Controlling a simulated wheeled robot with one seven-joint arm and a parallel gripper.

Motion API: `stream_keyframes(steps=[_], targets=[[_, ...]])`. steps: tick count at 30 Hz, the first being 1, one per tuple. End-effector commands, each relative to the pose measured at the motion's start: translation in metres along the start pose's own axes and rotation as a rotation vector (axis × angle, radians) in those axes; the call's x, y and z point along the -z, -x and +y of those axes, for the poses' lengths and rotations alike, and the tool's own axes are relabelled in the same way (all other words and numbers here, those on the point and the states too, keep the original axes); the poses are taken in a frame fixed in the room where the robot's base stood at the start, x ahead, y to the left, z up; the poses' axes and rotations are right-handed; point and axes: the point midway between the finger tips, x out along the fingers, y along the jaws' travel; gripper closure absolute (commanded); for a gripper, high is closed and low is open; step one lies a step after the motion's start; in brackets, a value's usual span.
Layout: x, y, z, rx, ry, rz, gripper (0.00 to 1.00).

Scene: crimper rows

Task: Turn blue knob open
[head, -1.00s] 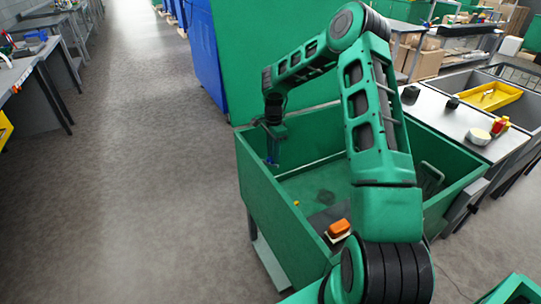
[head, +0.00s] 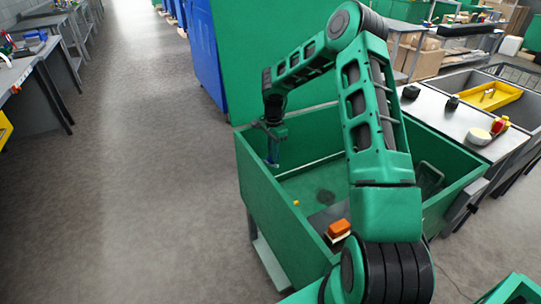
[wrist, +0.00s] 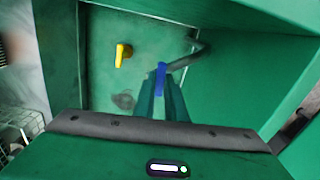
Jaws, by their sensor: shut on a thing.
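The blue knob (wrist: 161,76) shows in the wrist view as a narrow upright blue bar between the fingertips. My gripper (wrist: 162,92) is shut on it, and the fingers hide its lower part. In the head view my gripper (head: 273,152) reaches down inside the far left corner of the green tub, with a bit of blue at its fingers. A yellow knob (wrist: 122,54) stands apart to the left in the wrist view, and it also shows small in the head view (head: 296,203).
The green tub's walls (head: 285,225) surround my gripper. A grey pipe (wrist: 190,58) lies just right of the blue knob. An orange block (head: 339,228) sits at the tub's near end. A counter with small items (head: 455,125) stands to the right. Open floor lies left.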

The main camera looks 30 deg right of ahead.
Motion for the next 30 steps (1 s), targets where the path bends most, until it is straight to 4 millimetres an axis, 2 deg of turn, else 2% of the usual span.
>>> stream_keyframes(steps=[30], targets=[[0.0003,0.0029,-0.0047,0.010,0.915,0.009,1.00]])
